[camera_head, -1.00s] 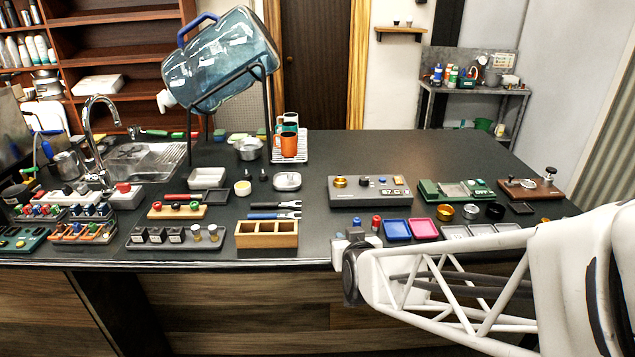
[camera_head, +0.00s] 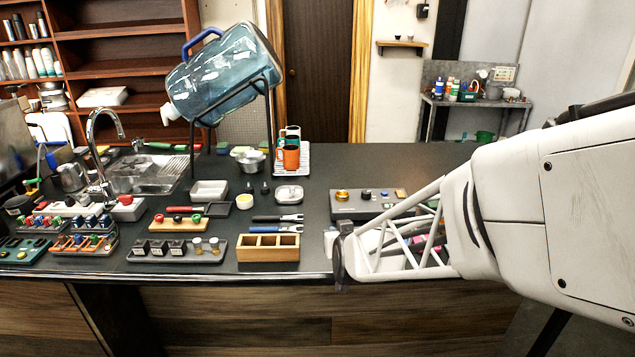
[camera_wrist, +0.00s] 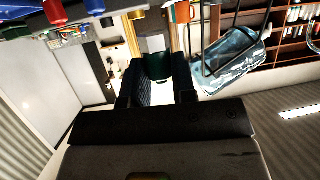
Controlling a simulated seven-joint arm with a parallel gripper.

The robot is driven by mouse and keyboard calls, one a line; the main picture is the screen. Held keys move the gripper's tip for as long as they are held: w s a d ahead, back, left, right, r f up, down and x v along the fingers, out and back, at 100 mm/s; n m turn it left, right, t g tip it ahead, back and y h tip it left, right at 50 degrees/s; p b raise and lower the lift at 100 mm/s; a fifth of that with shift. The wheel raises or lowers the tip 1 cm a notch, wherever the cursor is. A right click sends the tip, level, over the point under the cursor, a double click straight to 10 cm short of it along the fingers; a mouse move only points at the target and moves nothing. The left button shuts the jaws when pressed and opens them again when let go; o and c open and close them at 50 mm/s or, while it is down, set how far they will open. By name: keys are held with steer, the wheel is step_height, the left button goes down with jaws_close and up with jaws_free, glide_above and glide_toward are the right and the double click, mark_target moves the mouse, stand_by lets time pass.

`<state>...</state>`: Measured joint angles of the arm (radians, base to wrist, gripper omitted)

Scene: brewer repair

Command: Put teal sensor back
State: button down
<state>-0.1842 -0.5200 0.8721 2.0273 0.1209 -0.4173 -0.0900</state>
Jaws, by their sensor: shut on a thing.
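My gripper (camera_wrist: 156,92) is shut on a dark teal piece, the teal sensor (camera_wrist: 158,66), which shows between the fingers in the wrist view. In the head view, the end of my arm with my gripper (camera_head: 331,240) is at the counter's front edge, just right of the wooden three-slot box (camera_head: 268,254). The sensor cannot be made out there. An orange-and-grey rack (camera_head: 84,246) with several small coloured parts stands at the front left. I cannot tell which place belongs to the sensor.
A dark tray (camera_head: 176,256) with black cubes and small jars lies left of the box. A grey console (camera_head: 367,211) stands behind my arm. The tilted blue water jug (camera_head: 222,75) on its stand rises at the back. My arm hides the right of the counter.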

steer(key=w+a, duration=0.1)
steer(key=w, duration=0.6)
steer(key=shift+f, duration=0.3)
steer(key=shift+w+a, duration=0.1)
steer(key=shift+f, duration=1.75)
steer(key=shift+f, duration=0.5)
